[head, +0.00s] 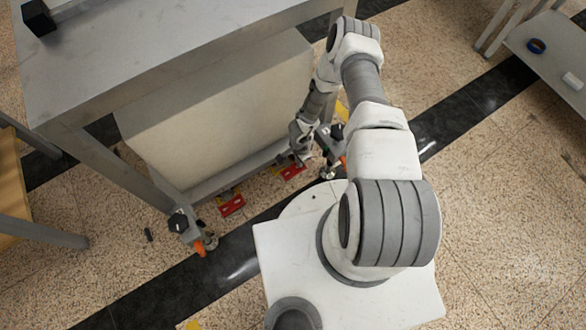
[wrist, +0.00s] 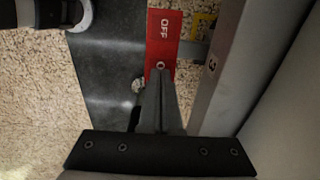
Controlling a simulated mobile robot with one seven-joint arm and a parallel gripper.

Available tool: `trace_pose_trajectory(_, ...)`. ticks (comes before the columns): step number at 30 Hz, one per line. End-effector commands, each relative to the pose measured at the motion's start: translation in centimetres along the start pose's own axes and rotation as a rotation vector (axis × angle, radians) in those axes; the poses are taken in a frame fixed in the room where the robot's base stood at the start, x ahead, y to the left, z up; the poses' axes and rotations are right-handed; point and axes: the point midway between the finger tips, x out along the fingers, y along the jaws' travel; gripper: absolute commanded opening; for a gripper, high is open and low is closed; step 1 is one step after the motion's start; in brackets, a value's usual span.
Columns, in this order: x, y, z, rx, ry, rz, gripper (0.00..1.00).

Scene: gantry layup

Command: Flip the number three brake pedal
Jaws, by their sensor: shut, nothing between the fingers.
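The red brake pedal (wrist: 161,25) reads "OFF" in the wrist view, with a round screw near its lower end. A "3" mark (wrist: 211,62) shows on the grey rail beside it. My gripper (wrist: 160,80) is shut and empty, its fingertips over the pedal's lower end; I cannot tell whether they touch. In the head view, my gripper (head: 302,152) is low by the cart's bottom edge, just above the right-hand red pedal (head: 293,171). A second red pedal (head: 232,205) is to the left.
The grey cart (head: 150,70) stands over the pedals, with a pale panel (head: 220,105) below its top. Casters with orange levers stand at its left (head: 205,245) and right corners. A shelf (head: 550,50) is at upper right. Speckled floor at right is clear.

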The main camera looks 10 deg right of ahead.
Motion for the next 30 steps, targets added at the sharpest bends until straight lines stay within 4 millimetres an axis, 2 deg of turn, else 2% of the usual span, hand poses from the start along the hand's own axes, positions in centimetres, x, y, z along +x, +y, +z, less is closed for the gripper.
trace_pose_trajectory(21, 1.1, 0.0, 0.2, 0.0, -0.004, 0.0, 0.0)
trace_pose_trajectory(26, 0.6, 0.0, 0.1, 0.0, -0.002, -0.001, 0.0)
trace_pose_trajectory(30, -0.5, -0.1, 0.0, -0.002, -0.001, -0.001, 0.0)
